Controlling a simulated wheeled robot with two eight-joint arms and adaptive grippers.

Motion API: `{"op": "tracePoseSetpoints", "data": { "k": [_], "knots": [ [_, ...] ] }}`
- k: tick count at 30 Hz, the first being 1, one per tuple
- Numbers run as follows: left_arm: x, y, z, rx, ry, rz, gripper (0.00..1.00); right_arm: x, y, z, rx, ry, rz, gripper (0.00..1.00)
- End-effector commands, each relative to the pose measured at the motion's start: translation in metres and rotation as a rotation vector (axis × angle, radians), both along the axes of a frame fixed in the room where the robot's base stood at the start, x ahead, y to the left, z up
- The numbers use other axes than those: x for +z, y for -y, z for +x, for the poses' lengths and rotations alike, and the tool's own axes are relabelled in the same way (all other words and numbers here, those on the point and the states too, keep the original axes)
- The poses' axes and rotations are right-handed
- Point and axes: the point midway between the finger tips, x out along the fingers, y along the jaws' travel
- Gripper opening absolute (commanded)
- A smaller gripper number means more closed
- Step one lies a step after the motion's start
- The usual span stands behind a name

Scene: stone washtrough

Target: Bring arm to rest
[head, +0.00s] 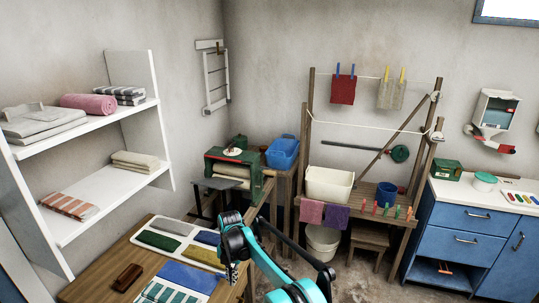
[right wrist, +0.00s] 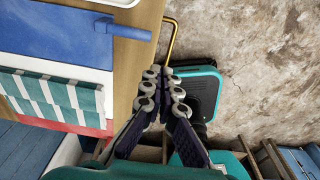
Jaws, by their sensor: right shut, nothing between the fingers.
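My right arm (head: 269,258) is teal and black and comes in from the bottom of the head view, bent at a raised joint. My right gripper (head: 232,276) hangs at the right edge of the wooden table (head: 91,291). In the right wrist view its fingers (right wrist: 162,73) are closed together with nothing between them. They are beside the table edge, with the floor beyond. My left arm and gripper are not in view.
Folded cloths, a blue one (head: 187,275) among them, lie on the table near my right gripper. A brass rod (right wrist: 170,42) shows close to the fingertips. Behind stand a wooden rack with a cream basin (head: 328,184) and, right, blue cabinets (head: 468,243). White shelves (head: 110,207) stand left.

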Motion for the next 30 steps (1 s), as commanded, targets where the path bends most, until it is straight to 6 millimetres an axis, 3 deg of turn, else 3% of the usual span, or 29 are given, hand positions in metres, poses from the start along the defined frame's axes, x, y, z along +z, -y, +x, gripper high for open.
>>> {"op": "tracePoseSetpoints", "data": {
  "k": [10,17,23,30],
  "knots": [
    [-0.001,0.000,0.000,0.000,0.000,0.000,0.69,0.032,0.020,0.000,-0.158,0.031,0.003,0.00],
    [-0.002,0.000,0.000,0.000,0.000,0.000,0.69,0.068,0.046,-0.004,-0.351,0.065,0.010,0.00],
    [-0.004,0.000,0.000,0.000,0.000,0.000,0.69,0.112,0.083,-0.019,-0.616,0.110,0.032,0.00],
    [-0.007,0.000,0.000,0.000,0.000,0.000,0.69,0.176,0.153,-0.068,-1.127,0.177,0.106,0.00]
  ]
}}
